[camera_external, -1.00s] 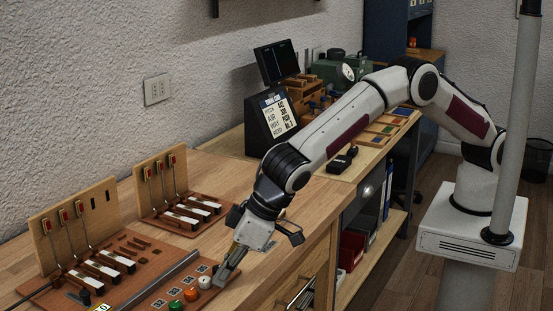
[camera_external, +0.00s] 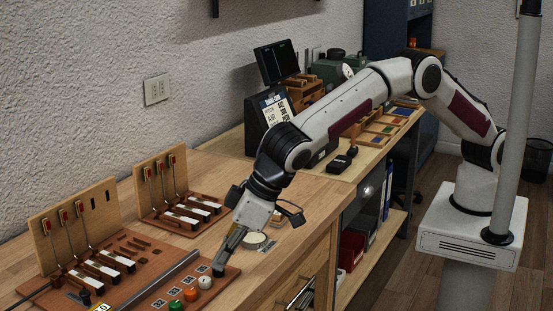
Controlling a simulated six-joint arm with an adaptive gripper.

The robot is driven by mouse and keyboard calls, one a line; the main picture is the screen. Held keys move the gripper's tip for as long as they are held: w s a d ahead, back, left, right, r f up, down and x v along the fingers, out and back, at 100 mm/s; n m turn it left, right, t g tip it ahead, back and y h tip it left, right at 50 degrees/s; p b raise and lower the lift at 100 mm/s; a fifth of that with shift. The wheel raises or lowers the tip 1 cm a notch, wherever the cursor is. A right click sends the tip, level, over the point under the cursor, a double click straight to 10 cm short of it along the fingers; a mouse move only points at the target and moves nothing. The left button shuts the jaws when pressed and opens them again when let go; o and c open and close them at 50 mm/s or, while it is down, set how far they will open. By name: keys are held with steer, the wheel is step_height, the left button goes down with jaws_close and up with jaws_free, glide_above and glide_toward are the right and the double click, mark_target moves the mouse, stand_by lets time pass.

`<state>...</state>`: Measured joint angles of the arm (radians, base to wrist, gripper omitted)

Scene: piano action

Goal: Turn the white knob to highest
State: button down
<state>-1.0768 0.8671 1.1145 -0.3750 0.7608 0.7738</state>
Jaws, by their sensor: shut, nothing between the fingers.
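The knob's pointer or setting is too small to read.
The orange knob (camera_external: 190,294) and green knob (camera_external: 175,306) stand close by. A metal bar (camera_external: 160,279) crosses the panel. Piano action models (camera_external: 181,205) stand behind.

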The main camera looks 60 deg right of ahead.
mark_target(205, 282)
steer(key=shift+r, duration=1.05)
steer(key=shift+w+d+r, duration=0.2)
steer(key=shift+d+r, duration=0.25)
steer(key=shift+r, duration=0.05)
steer(key=shift+f, duration=0.2)
steer(key=shift+f, duration=3.3)
steer(key=shift+w+a, duration=0.2)
steer(key=shift+w, duration=0.05)
